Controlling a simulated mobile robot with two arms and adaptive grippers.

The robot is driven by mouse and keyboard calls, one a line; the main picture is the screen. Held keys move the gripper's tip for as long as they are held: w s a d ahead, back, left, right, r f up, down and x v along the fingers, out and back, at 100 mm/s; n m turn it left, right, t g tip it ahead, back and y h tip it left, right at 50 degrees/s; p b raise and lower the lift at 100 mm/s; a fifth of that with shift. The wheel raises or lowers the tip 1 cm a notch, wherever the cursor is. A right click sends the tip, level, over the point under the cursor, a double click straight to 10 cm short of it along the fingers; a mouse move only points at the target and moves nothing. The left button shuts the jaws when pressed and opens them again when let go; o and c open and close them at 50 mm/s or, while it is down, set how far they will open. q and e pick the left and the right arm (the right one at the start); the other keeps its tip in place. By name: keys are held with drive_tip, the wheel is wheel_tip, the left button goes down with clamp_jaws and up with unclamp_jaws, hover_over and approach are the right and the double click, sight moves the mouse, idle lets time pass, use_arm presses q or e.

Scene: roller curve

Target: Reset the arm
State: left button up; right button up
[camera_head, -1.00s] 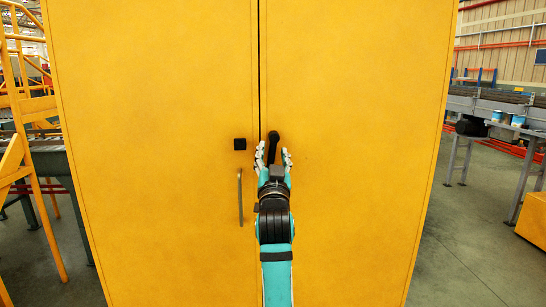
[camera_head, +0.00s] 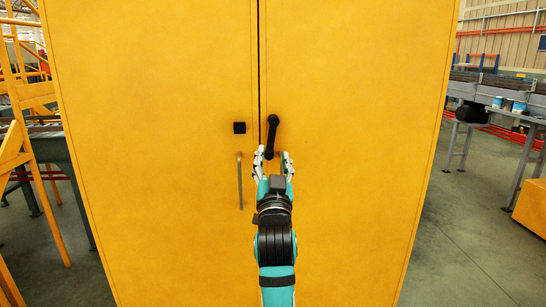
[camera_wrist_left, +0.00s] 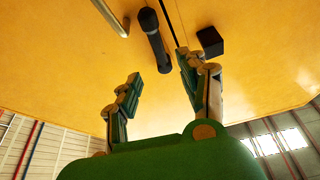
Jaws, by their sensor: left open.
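My left gripper (camera_head: 272,158) is open and empty in front of the yellow cabinet (camera_head: 160,80). Its fingertips are just below the black handle (camera_head: 271,134) on the right door. In the left wrist view the open fingers (camera_wrist_left: 156,65) stand wide apart, with the black handle (camera_wrist_left: 154,40) between and beyond them. I see no contact between the fingers and the handle. My right gripper is not in view.
A metal bar handle (camera_head: 240,182) and a black square block (camera_head: 239,128) are on the left door. A conveyor (camera_head: 500,95) stands at the right and yellow stairs (camera_head: 15,150) at the left. Grey floor is open at lower right.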

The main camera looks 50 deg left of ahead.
use_arm(q)
drive_tip(key=shift+w, duration=0.1)
idle(0.3)
drive_tip(key=w+d+f+m+t+h+p, duration=0.1)
drive_tip(key=w+d+f+m+h, duration=0.2)
drive_tip(key=w+d+f+h, duration=0.55)
drive_tip(key=w+d+f+m+t+h+p, duration=0.1)
drive_tip(key=w+f+m, duration=0.35)
drive_tip(key=f, duration=0.95)
drive_tip(key=s+d+f+m+g+h, duration=0.1)
drive_tip(key=s+d+f+g+h, duration=0.15)
drive_tip(key=f, duration=0.75)
drive_tip(key=s+d+f+g+h+p, duration=0.1)
drive_tip(key=d+f, duration=0.3)
drive_tip(key=f, duration=0.5)
drive_tip(key=s+d+f+m+g+h, duration=0.15)
drive_tip(key=d+f, duration=0.25)
drive_tip(key=f, duration=0.6)
drive_tip(key=s+d+f+g+h+p, duration=0.1)
drive_tip(key=s+d+f+g, duration=0.2)
drive_tip(key=s+f, duration=0.85)
drive_tip(key=s+d+f+g+h+p, duration=0.1)
drive_tip(key=s+d+f+g, duration=0.15)
drive_tip(key=s+f, duration=0.85)
drive_tip(key=s+f+g, duration=0.2)
drive_tip(key=s+f, duration=0.1)
drive_tip(key=s, duration=1)
drive_tip(key=s+f+g, duration=0.3)
drive_tip(key=s, duration=1.1)
drive_tip(key=shift+f, duration=0.3)
